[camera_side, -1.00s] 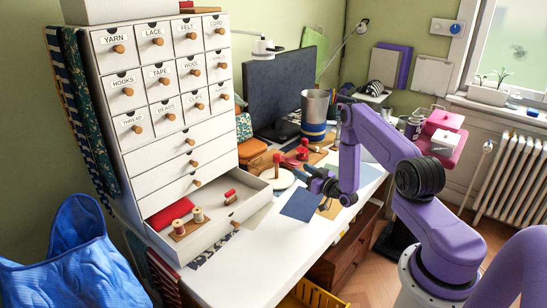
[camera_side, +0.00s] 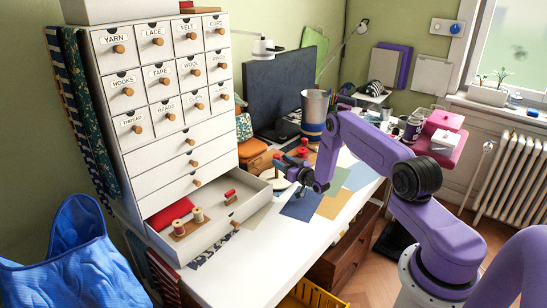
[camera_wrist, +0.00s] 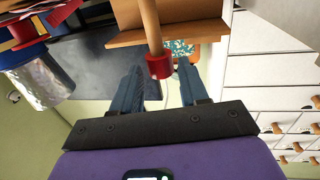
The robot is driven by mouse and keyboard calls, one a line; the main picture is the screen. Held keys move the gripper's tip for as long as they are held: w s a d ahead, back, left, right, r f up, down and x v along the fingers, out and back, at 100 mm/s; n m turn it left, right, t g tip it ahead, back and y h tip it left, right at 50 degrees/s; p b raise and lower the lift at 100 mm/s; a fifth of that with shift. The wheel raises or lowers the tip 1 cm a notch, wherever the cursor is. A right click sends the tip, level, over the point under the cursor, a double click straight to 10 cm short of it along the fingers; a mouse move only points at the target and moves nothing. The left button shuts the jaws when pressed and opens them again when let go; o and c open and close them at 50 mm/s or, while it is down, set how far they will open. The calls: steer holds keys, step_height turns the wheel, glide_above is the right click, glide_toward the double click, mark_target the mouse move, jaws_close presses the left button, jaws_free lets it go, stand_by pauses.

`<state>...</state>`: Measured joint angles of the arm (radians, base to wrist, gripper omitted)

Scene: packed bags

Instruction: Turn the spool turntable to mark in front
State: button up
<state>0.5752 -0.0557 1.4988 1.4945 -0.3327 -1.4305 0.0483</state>
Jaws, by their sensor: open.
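The spool turntable (camera_side: 279,184) is a pale round plate on the desk, just right of the open drawer, partly hidden by my gripper in the side view. Its upright wooden peg (camera_wrist: 151,22) with a red top (camera_wrist: 159,66) shows in the wrist view, where the scene appears upside down. My gripper (camera_wrist: 160,72) is open, with one blue-grey finger on each side of the red top; I cannot tell whether either touches it. In the side view my gripper (camera_side: 287,168) is beside the peg. I cannot make out the turntable's mark.
A white drawer cabinet (camera_side: 165,130) stands left; its open bottom drawer (camera_side: 225,212) holds spools and red cloth. A monitor (camera_side: 280,90), metal can (camera_side: 313,108) and red spools (camera_side: 303,152) stand behind.

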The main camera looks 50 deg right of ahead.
steer(key=shift+w+d, duration=0.15)
steer(key=shift+w, duration=0.8)
steer(key=shift+w+d, duration=0.2)
steer(key=shift+w, duration=0.75)
steer(key=shift+w+d, duration=0.15)
steer(key=shift+w, duration=0.8)
jaws_close()
